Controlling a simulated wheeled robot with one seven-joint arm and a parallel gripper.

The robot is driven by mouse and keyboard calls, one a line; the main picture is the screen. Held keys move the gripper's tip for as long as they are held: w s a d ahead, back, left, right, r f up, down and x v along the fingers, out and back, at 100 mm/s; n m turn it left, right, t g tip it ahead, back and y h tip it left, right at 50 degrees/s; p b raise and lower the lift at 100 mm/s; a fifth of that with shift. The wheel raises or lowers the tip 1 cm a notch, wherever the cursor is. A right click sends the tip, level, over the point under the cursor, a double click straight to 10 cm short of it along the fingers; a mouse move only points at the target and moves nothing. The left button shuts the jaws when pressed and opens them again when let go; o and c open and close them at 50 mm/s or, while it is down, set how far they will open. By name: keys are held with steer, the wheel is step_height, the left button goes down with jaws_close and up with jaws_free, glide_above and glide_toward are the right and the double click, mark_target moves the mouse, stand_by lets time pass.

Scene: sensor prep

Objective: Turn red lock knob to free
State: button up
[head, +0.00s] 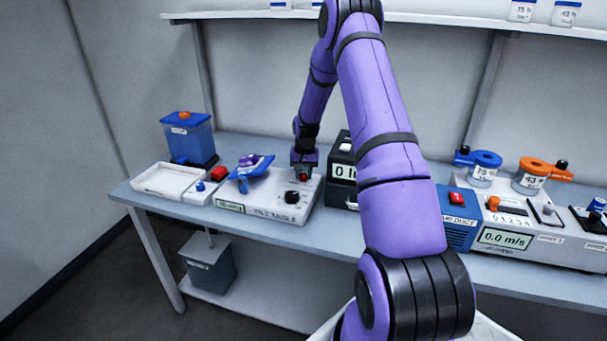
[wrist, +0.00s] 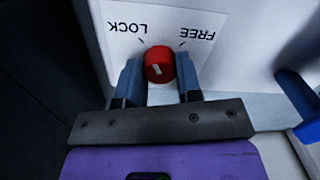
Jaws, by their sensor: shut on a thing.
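The red lock knob (wrist: 159,65) stands on a white panel (wrist: 120,22) in the wrist view, below the printed words LOCK and FREE, which appear upside down. LOCK is at the picture's left and FREE at its right, each with a short tick. The white line on the knob tilts slightly, its upper end leaning left towards the LOCK tick. My gripper (wrist: 160,75) is shut on the knob, one finger on each side. In the head view my gripper (head: 304,168) is over the tilt table box (head: 275,213), with the red knob (head: 304,178) just under it.
A black knob (head: 291,197) sits on the same box. A black display box (head: 342,172) stands close on the right. A white tray (head: 165,180) lies at the bench's left end.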

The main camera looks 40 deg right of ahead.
mark_target(303, 175)
steer(key=m, duration=1.1)
steer(key=shift+m+h, duration=0.3)
steer(key=shift+m, duration=1.7)
steer(key=o, duration=0.9)
steer(key=shift+o, duration=0.2)
steer(key=shift+r, duration=0.1)
step_height(303, 175, up, 11)
steer(key=shift+s+a+f, duration=0.15)
steer(key=shift+s+f, duration=0.05)
